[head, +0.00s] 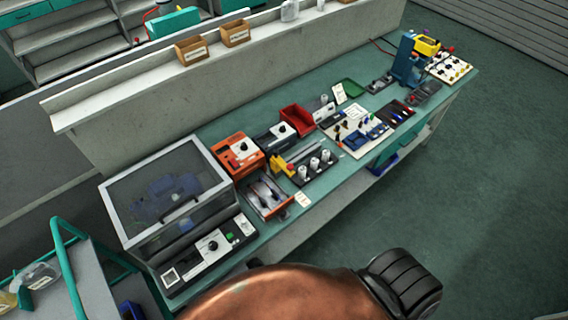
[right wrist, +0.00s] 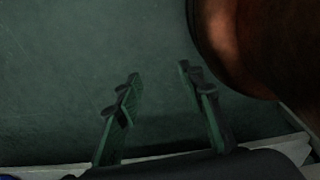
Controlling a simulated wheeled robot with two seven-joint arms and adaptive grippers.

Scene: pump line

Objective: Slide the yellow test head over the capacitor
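The yellow test head (head: 279,164), with a red part at its right, sits on a grey rail unit in the middle of the long bench. Several white cylinders, likely capacitors (head: 314,164), stand upright in a dark rack just right of it. The test head appears beside them, not over them; which one is the task's capacitor I cannot tell. My right gripper (right wrist: 158,76) is open and empty in the right wrist view, with dark green floor beyond its fingers. It is far from the test head, which that view does not show. My left gripper is not in view.
A clear-lidded box (head: 168,192) fills the bench's left end. An orange instrument (head: 237,153), an orange tray (head: 266,196) and a red bin (head: 297,120) stand around the test head. A blue press (head: 407,60) stands far right. Floor before the bench is clear.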

